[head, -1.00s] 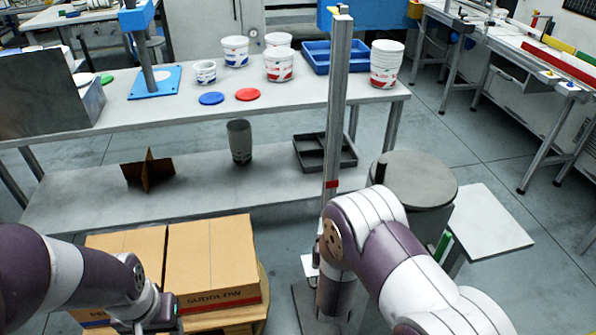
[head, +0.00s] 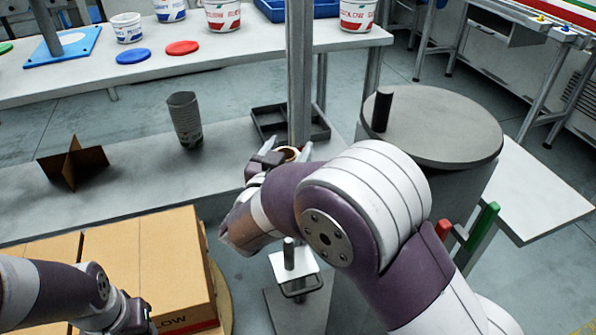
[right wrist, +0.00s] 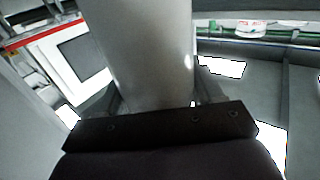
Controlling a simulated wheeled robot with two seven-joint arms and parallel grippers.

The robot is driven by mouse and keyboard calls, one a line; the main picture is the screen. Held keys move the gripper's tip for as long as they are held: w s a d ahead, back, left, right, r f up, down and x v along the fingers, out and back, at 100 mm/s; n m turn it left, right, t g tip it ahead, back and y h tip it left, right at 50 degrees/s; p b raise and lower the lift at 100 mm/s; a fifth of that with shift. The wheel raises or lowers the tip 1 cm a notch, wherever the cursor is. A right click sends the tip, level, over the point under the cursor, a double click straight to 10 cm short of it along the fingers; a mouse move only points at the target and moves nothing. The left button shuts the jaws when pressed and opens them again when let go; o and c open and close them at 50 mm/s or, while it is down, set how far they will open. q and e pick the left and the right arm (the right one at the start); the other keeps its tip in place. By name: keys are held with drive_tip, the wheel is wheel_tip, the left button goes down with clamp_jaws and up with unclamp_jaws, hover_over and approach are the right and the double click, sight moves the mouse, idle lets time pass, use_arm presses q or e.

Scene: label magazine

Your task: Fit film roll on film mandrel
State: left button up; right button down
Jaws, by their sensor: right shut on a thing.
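My right gripper (head: 286,156) is shut on the film roll, beside the grey mast. Only the roll's top with a brown core ring (head: 291,152) shows in the head view; my arm hides the rest. In the right wrist view the roll (right wrist: 147,55) is a smooth grey cylinder rising from between the fingers. A short grey upright peg, apparently the film mandrel (head: 289,252), stands on a white plate (head: 296,266) below the gripper. The roll is apart from and above the peg. My left gripper (head: 138,318) is at the lower left by the cartons; its jaws are unclear.
The mast (head: 299,80) rises close behind the right gripper. Cartons (head: 140,262) stand at left on a round base. A grey drum (head: 440,125) with a black post is at right. A low shelf behind holds a dark tray (head: 262,122) and a grey cup (head: 185,118).

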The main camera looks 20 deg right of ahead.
drive_tip(key=shift+w+f+b, duration=0.15)
drive_tip(key=shift+f+b, duration=0.2)
drive_tip(key=shift+f, duration=0.2)
drive_tip(key=shift+d+r, duration=0.1)
drive_tip(key=shift+r, duration=0.2)
use_arm(q)
drive_tip(key=shift+w+d+f, duration=0.15)
drive_tip(key=shift+w+f, duration=0.1)
drive_tip(key=shift+f, duration=0.25)
drive_tip(key=shift+w+d+f, duration=0.15)
drive_tip(key=shift+w+f, duration=0.05)
drive_tip(key=shift+f, duration=0.3)
use_arm(e)
drive_tip(key=shift+r+p, duration=0.15)
drive_tip(key=shift+p, duration=0.4)
use_arm(q)
wheel_tip(320, 180, down, 3)
drive_tip(key=b, duration=0.3)
drive_tip(key=shift+b, duration=0.4)
use_arm(e)
wheel_tip(320, 180, down, 6)
use_arm(q)
drive_tip(key=shift+r, duration=0.15)
